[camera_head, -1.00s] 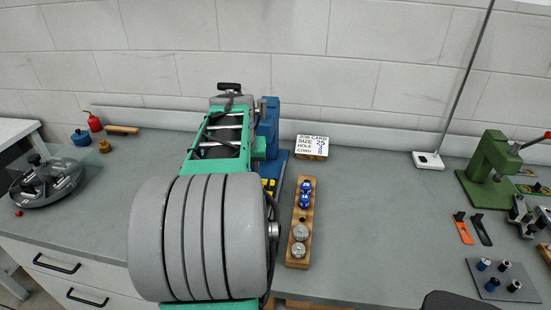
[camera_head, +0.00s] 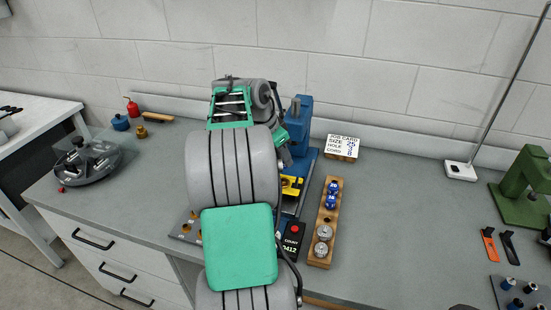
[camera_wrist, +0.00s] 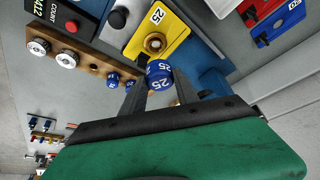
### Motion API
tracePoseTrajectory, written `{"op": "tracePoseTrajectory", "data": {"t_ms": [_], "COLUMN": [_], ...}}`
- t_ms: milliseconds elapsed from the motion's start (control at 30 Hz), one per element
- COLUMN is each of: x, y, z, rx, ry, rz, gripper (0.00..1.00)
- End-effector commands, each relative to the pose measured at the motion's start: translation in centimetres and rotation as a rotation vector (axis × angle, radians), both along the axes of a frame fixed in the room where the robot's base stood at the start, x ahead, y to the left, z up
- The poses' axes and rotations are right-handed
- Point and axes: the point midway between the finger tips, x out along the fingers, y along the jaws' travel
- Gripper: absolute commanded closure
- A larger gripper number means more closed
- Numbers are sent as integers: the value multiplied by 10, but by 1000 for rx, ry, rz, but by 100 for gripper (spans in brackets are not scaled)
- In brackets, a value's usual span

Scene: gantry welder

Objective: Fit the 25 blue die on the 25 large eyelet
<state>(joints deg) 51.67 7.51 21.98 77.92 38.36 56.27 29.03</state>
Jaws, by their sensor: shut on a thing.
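In the wrist view my gripper (camera_wrist: 150,88) is shut on a blue die (camera_wrist: 158,76) marked 25. The die is close to a brass eyelet (camera_wrist: 155,44), which sits in a yellow plate (camera_wrist: 178,27) also marked 25. The die appears just short of the eyelet in the picture; I cannot tell whether they touch. In the head view the yellow plate (camera_head: 291,186) shows at the foot of the blue press (camera_head: 298,120). My arm hides the gripper, the held die and the eyelet there.
A wooden rack (camera_head: 323,223) right of the press holds two blue dies (camera_head: 332,195) and two silver discs (camera_head: 322,241). A counter box (camera_head: 292,241) stands left of it. A job card (camera_head: 342,146) reads size 25. Red (camera_wrist: 262,9) and blue (camera_wrist: 277,28) plates lie beyond the yellow one.

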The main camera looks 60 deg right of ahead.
Motion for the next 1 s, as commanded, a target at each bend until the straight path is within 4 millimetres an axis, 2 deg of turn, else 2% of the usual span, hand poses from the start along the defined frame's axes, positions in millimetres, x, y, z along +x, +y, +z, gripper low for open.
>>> {"op": "tracePoseTrajectory", "data": {"t_ms": [167,567,1000], "x": [0,0,0], "y": [0,0,0], "z": [-9,-51,-53], "rx": [-1,-1,-1], "ry": [0,-1,-1], "rz": [-13,-8,-8], "gripper": [100,100,100]}}
